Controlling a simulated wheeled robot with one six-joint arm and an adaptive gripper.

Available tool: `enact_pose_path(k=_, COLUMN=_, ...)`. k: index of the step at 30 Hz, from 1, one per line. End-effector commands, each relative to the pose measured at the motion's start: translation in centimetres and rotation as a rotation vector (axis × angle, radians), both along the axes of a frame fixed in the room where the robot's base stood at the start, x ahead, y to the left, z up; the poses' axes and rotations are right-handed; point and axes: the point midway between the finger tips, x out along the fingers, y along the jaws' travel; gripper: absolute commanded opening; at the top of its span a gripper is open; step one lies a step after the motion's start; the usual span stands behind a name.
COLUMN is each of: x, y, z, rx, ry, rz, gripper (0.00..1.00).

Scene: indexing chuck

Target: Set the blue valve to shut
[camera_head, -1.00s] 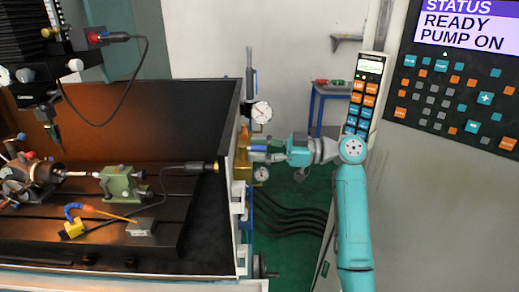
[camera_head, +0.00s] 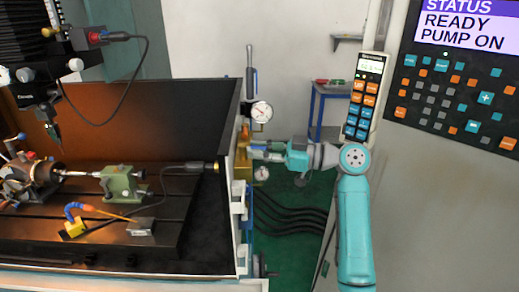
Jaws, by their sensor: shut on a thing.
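The blue valve handle (camera_head: 259,154) is small in the head view, on the brass valve body (camera_head: 243,160) at the right end of the machine enclosure. My gripper (camera_head: 262,151) reaches in from the right and is shut on the handle. The fingers cover most of the handle, so its exact angle cannot be told.
A pressure gauge (camera_head: 262,111) stands above the valve and another gauge (camera_head: 262,173) hangs below it. Black hoses (camera_head: 290,217) run low across the green floor. A keypad pendant (camera_head: 363,97) is above my arm. The control panel (camera_head: 460,90) stands at the right.

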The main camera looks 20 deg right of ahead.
Motion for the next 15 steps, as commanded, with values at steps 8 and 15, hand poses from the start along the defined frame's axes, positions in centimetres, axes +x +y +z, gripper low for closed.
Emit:
enact_pose_path(k=8, x=-1.0, y=0.8, z=0.0, rx=0.0, ry=-0.003, rz=-0.243, gripper=0.0)
enact_pose_path(k=15, x=-1.6, y=1.6, z=-0.1, rx=0.0, ry=-0.001, rz=-0.456, gripper=0.0)
